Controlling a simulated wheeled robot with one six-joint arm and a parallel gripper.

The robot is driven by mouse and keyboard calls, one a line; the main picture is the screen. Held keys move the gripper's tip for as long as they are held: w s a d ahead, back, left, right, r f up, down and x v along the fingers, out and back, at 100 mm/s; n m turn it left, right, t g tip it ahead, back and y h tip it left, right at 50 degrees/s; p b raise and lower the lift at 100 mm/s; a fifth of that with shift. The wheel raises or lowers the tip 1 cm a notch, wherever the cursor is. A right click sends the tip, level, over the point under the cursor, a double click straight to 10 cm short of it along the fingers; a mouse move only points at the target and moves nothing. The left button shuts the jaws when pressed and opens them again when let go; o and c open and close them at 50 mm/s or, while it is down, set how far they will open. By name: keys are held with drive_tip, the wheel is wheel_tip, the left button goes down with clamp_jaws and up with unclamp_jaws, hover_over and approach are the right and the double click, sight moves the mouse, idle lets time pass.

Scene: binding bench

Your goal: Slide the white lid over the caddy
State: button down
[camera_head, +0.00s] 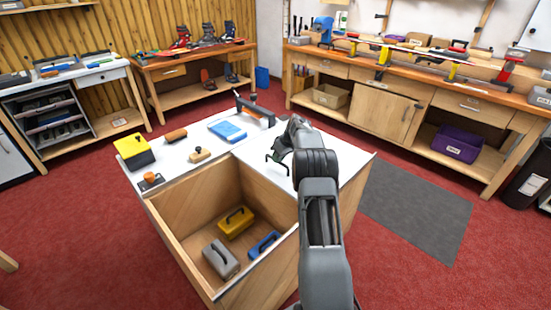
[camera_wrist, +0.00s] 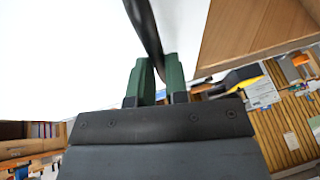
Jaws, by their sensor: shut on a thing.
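The white lid (camera_head: 345,152) is a flat panel over the right part of the wooden bench box (camera_head: 178,225). The left front part of the box is open. My gripper (camera_head: 280,153) is over the lid's left part, its green fingers (camera_wrist: 157,80) shut on the lid's dark handle (camera_wrist: 146,28). The handle also shows as a thin dark hook in the head view (camera_head: 273,169). Inside the box lie a yellow caddy (camera_head: 236,224), a grey caddy (camera_head: 220,259) and a blue caddy (camera_head: 264,246), each with a handle. My arm hides part of the lid.
On the bench's white back strip are a yellow-black box (camera_head: 133,151), a stamp (camera_head: 200,155), a brush (camera_head: 176,135), a blue pad (camera_head: 228,131) and a dark long tool (camera_head: 254,110). An orange-knobbed item (camera_head: 150,180) stands at its left corner. The open compartment's rim is clear.

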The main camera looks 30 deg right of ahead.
drive_tip(key=shift+r, duration=0.1)
drive_tip(key=c, duration=1.1)
unclamp_jaws()
drive_tip(key=shift+d, duration=0.1)
drive_tip(key=p+v, duration=0.1)
drive_tip(key=v, duration=1.2)
drive_tip(key=shift+s+d+r, duration=0.1)
drive_tip(key=shift+r, duration=0.25)
